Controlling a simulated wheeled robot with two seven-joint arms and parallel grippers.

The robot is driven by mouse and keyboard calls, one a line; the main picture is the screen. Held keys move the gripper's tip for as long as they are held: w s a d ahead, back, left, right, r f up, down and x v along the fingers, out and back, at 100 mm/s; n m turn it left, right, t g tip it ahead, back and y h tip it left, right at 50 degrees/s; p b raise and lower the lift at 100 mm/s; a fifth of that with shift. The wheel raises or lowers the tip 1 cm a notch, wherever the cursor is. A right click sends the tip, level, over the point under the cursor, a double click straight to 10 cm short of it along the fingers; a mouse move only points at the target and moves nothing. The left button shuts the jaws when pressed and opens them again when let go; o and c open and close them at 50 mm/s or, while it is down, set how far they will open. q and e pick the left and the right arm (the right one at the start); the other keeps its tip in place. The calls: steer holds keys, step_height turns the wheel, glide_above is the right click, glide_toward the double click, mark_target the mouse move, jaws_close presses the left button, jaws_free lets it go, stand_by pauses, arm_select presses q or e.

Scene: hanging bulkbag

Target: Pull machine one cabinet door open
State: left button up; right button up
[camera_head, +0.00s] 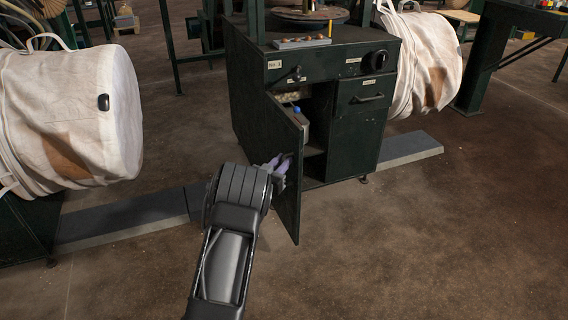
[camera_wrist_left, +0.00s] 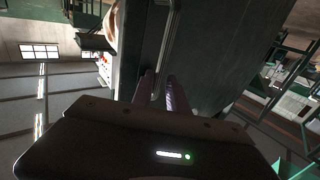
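The machine one cabinet (camera_head: 262,100) is dark green and carries a "No. 1" label. Its lower left door (camera_head: 290,210) stands ajar, swung out toward me, and part of the interior (camera_head: 317,115) shows to its right. My left gripper (camera_head: 279,167) is at the door's handle, on the outer face. The exact contact is partly hidden. My right gripper is not in view.
A drawer (camera_head: 362,95) and a closed panel are right of the opening. White bulk bags hang at left (camera_head: 70,120) and right (camera_head: 430,65). A low grey plinth (camera_head: 130,218) runs along the floor behind my arm. The brown floor (camera_head: 430,240) at front right is clear.

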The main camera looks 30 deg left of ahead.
arm_select(q)
steer(key=shift+d+f, duration=0.1)
steer(key=shift+d, duration=0.1)
steer(key=s+p, duration=0.2)
steer(key=s, duration=0.5)
steer(key=shift+s+d, duration=0.25)
steer(key=shift+s, duration=0.15)
